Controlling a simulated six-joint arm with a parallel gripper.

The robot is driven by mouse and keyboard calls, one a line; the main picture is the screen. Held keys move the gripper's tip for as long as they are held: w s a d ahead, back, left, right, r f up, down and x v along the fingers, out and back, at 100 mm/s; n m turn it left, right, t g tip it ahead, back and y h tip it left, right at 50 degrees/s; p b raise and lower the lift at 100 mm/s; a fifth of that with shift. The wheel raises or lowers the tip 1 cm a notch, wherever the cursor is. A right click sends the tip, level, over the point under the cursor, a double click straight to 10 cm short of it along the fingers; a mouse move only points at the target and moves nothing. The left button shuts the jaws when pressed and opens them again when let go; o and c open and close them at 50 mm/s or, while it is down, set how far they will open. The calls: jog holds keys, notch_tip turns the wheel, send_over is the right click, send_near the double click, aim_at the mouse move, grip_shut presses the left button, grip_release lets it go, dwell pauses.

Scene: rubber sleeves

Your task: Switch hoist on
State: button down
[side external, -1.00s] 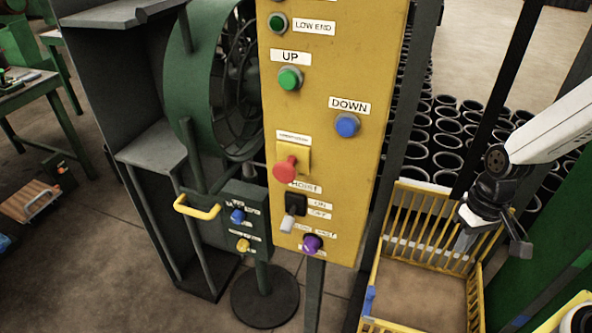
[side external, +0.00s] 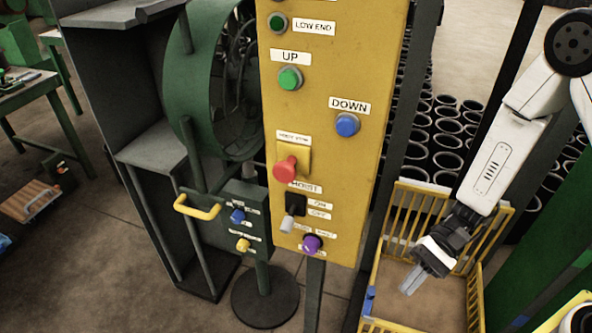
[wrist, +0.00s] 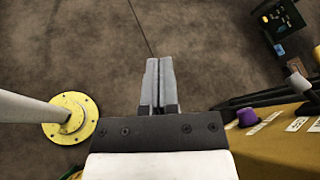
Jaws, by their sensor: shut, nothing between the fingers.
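The yellow control panel (side external: 330,130) stands upright in the middle of the side view. Its hoist switch (side external: 290,217) is a black block with a pale grey lever that points down, on the OFF label's side, beside the ON and OFF labels (side external: 320,208). The lever (wrist: 299,80) also shows at the right of the wrist view. My gripper (side external: 413,283) is right of the panel, apart from it, over the yellow crate. Its fingers (wrist: 159,75) are closed together with nothing between them, pointing down and left.
A red knob (side external: 285,169) juts out just above the switch, and a purple knob (side external: 312,243) sits just below it. The yellow crate (side external: 475,300) is below my gripper.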

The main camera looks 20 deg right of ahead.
jog(key=w+d+f+m+t, duration=0.3)
jog(key=w+f+m+t, duration=0.5)
jog(key=t, duration=0.8)
jog(key=shift+w+d+f+m+t+y, duration=0.15)
jog(key=shift+w+d+m+t+y, duration=0.2)
jog(key=shift+w+m, duration=1.3)
jog(key=shift+s+a+m, duration=0.1)
jog(key=shift+s+m, duration=0.45)
jog(key=shift+s, duration=0.05)
send_near(290, 218)
jog(key=w+a+f, duration=0.1)
jog(key=w+a, duration=0.1)
jog(key=w+a+f, duration=0.2)
jog(key=w+a, duration=0.1)
jog(key=shift+w+a+f, duration=0.2)
jog(key=shift+w+a, duration=0.1)
jog(key=shift+a, duration=0.05)
